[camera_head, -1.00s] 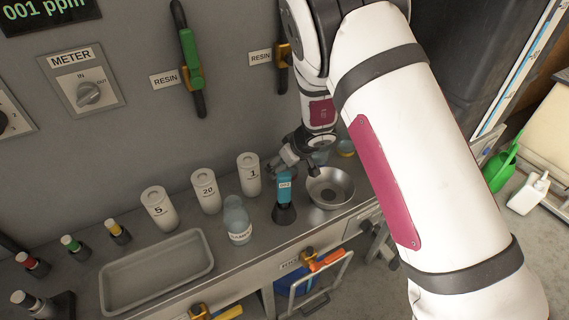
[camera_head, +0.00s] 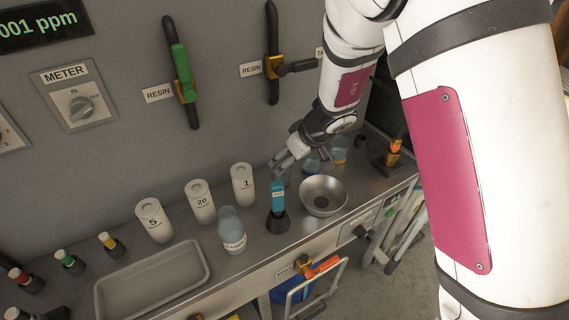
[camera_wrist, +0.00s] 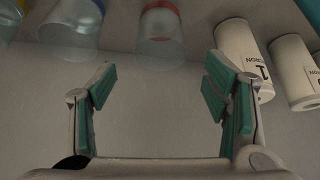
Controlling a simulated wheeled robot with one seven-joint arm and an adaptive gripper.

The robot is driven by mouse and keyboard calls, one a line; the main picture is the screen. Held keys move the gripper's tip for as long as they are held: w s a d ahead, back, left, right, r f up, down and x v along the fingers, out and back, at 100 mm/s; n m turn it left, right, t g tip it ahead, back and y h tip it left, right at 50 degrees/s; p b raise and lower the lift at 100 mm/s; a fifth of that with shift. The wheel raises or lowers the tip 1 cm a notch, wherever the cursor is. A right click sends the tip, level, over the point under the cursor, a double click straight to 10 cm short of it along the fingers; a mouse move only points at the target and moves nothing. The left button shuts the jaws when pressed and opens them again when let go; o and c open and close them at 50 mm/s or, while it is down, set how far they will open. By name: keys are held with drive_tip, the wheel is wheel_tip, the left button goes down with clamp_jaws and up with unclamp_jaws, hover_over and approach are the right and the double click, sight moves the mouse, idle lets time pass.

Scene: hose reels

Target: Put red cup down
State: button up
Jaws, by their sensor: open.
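The red cup (camera_wrist: 159,38), a clear cup with a red rim, stands on the counter ahead of my gripper in the wrist view. My gripper (camera_wrist: 159,78) is open, with nothing between its green-padded fingers. The cup lies beyond the fingertips, roughly in line with the gap between them. In the head view my gripper (camera_head: 280,166) is low over the counter, behind the blue-topped item in a black holder. I cannot make out the red cup clearly there.
A blue-rimmed cup (camera_wrist: 74,25) stands left of the red one, and a yellow-rimmed cup (camera_wrist: 8,20) is at the edge. White cylinder "1" (camera_wrist: 243,57) stands close on the right. A metal bowl (camera_head: 324,195) and the blue-topped item (camera_head: 278,199) are in front.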

drive_tip(key=shift+s+d+r, duration=0.2)
drive_tip(key=shift+r, duration=0.2)
drive_tip(key=s+d+r+m+g+y, duration=0.1)
drive_tip(key=s+d+r+m, duration=0.15)
drive_tip(key=s+r, duration=0.6)
drive_tip(key=s+d+r+m+y, duration=0.1)
drive_tip(key=s+d+r, duration=0.3)
drive_tip(key=s+r, duration=0.45)
drive_tip(key=s+d+r+m+h, duration=0.2)
drive_tip(key=s+d+h, duration=0.1)
drive_tip(key=s+d, duration=0.4)
drive_tip(key=s+d+r+m+h, duration=0.2)
drive_tip(key=s+d+m+h, duration=0.1)
drive_tip(key=s+d, duration=0.4)
drive_tip(key=s, duration=0.3)
drive_tip(key=shift+d+r+m, duration=0.1)
drive_tip(key=shift+m, duration=0.15)
